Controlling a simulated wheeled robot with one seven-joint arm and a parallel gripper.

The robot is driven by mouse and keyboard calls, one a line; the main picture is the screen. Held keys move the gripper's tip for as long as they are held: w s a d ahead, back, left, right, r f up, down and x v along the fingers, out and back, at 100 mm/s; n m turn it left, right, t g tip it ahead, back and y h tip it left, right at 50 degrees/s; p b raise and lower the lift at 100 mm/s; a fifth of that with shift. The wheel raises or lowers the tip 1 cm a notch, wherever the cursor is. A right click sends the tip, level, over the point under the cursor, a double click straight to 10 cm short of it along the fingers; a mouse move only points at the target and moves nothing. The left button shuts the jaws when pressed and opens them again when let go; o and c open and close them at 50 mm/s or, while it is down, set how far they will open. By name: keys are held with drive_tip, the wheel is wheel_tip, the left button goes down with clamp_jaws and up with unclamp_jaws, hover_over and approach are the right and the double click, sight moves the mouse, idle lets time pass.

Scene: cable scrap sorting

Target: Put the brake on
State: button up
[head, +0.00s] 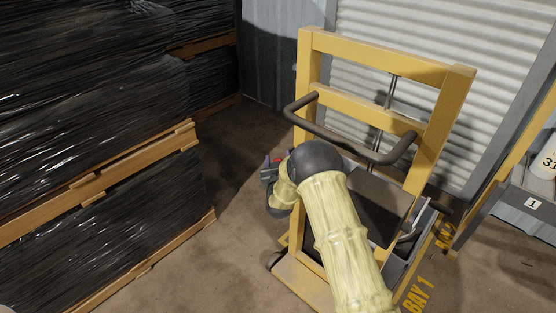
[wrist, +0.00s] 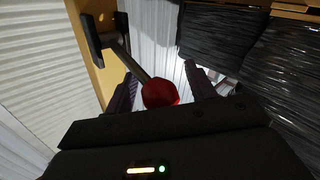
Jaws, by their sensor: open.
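A lever with a red knob (wrist: 160,93) shows in the wrist view; its grey rod runs up and left to a dark bracket on a yellow post. My gripper (wrist: 161,82) is open, with one dark finger on each side of the knob; I cannot tell whether either touches it. In the head view my gripper (head: 268,172) is small and partly hidden by my wrist, beside the left side of the yellow-framed truck (head: 304,75). A small reddish spot shows by the gripper there; the lever itself is not clear in that view.
A dark handlebar (head: 335,137) juts from the truck's frame above my arm. Black-wrapped stacks (head: 95,90) on wooden pallets stand at the left. A ribbed shutter (head: 440,70) is behind. Floor lettering reads BAY 1 (head: 419,296). Bare floor (head: 215,265) lies between the stacks and truck.

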clamp_jaws()
drive_tip(key=shift+f, duration=0.15)
